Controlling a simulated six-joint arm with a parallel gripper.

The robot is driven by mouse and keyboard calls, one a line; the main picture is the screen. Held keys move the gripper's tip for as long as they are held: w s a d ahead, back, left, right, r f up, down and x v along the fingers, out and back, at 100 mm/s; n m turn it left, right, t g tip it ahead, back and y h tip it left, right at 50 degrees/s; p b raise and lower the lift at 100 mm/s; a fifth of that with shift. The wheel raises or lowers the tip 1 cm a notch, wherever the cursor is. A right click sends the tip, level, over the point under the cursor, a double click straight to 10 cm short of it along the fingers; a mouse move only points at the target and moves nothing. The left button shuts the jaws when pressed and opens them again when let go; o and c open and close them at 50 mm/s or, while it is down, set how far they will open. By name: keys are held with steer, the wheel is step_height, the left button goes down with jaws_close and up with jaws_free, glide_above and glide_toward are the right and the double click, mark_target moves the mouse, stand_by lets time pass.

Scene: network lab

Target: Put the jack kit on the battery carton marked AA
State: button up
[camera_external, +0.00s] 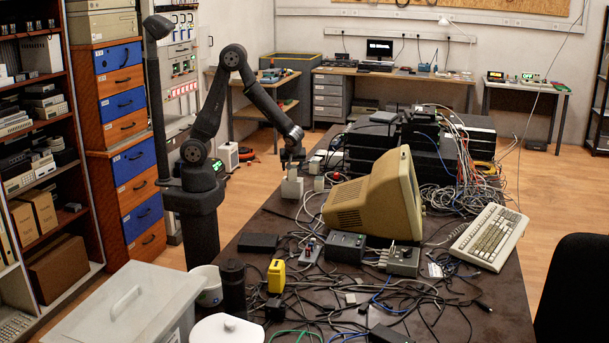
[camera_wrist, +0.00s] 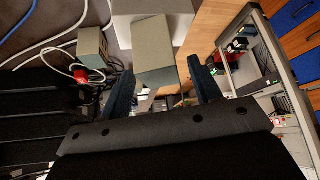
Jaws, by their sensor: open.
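My gripper (camera_external: 291,163) points down over the far left part of the dark table, just above a small pale box group. In the wrist view its two dark blue fingers (camera_wrist: 163,88) are apart, with a grey-green box (camera_wrist: 154,52) ahead of and partly between them. A larger white box (camera_wrist: 182,12) lies behind that box; it may be the pale block (camera_external: 292,188) below my gripper in the external view. No AA mark or jack kit label is readable, so I cannot tell which box is which. Contact between fingers and box cannot be told.
A second grey-green box (camera_wrist: 91,47) with a red plug beside it stands to the left among cables. A beige monitor (camera_external: 370,200), black equipment (camera_external: 368,145) and a keyboard (camera_external: 489,236) crowd the table. Loose cables cover its front.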

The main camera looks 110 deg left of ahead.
steer(key=v, duration=1.2)
steer(key=shift+r, duration=0.25)
steer(key=x, duration=1.2)
steer(key=shift+a+r, duration=0.1)
steer(key=shift+r, duration=1.45)
steer(key=shift+f, duration=0.1)
